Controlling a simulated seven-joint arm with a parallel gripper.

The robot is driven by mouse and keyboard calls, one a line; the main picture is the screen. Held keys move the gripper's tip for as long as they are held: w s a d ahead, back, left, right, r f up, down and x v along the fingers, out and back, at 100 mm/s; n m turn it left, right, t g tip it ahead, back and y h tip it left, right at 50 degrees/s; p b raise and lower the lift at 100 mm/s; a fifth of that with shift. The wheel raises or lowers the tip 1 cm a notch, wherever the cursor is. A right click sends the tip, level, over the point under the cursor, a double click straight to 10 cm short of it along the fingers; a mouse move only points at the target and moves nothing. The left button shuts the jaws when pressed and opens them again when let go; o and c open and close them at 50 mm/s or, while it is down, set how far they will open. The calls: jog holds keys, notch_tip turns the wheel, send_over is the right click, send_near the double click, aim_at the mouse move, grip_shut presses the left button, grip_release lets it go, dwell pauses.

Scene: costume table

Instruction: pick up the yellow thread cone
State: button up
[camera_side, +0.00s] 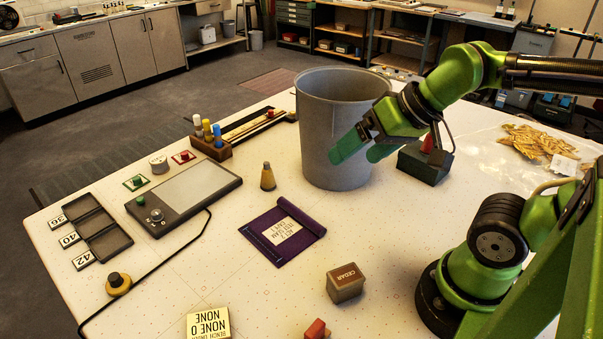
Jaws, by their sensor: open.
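My gripper (355,155) is open and empty, with teal fingers pointing left and down. In this view it overlaps the front of the bin, to the right of the cone and apart from it. The cone is fully in sight.
The tall grey bin (318,120) stands right of the cone. A purple cloth with a label (285,231) lies in front of it. A cedar block (345,284) sits nearer.

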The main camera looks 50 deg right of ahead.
jog(key=shift+c, duration=0.2)
jog(key=c, duration=0.4)
jog(key=shift+o, duration=0.2)
jog(key=n+g+h, duration=0.2)
jog(key=n+g, duration=0.3)
jog(key=g, duration=0.2)
send_over(266, 163)
jog(key=shift+f, duration=2.9)
notch_tip(266, 163, down, 16)
jog(key=shift+f, duration=0.2)
